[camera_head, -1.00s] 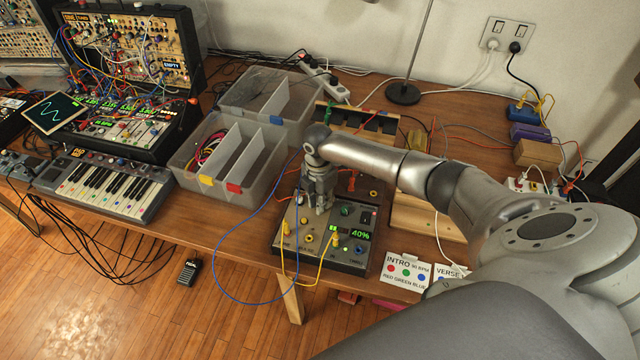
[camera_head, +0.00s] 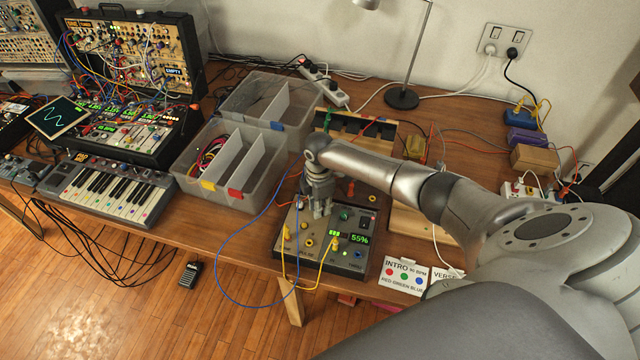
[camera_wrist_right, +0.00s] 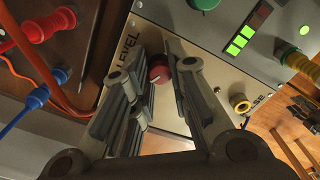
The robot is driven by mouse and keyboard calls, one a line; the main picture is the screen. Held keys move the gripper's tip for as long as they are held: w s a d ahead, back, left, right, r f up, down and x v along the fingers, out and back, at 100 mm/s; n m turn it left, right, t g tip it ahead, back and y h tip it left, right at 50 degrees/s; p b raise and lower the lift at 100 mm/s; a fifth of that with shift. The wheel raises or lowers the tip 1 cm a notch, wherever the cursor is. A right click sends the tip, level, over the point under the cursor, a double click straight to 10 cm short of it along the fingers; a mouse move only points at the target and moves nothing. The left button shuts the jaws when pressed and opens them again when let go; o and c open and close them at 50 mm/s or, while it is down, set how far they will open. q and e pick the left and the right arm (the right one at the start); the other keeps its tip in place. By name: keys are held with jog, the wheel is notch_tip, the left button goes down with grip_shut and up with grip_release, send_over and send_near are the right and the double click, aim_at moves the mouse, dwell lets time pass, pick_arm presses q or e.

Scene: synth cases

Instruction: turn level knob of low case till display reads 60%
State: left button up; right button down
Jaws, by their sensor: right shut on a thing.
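The low case (camera_head: 354,262) lies at the front of the table in the head view, its display (camera_head: 360,239) reading 55% in green. My right gripper (camera_head: 318,212) reaches down over the case's upper left part. In the right wrist view, my right gripper (camera_wrist_right: 160,85) is shut on the red level knob (camera_wrist_right: 160,72), beside the printed word LEVEL. The knob's white pointer line shows between the fingers. Green bar lights (camera_wrist_right: 240,40) glow on the panel. In the head view the gripper hides the knob. My left gripper is not in view.
Yellow plugs (camera_head: 334,243) and a blue cable (camera_head: 218,270) stand on or loop around the case. Clear divided bins (camera_head: 232,205) are behind it at left. A card reading INTRO (camera_head: 404,276) stands at its right. A keyboard (camera_head: 112,190) lies far left.

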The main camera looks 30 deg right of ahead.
jog(key=shift+d, duration=0.15)
jog(key=c, duration=1.3)
grip_release()
jog(key=shift+c, duration=0.2)
notch_tip(320, 180, up, 12)
jog(key=shift+w, duration=0.2)
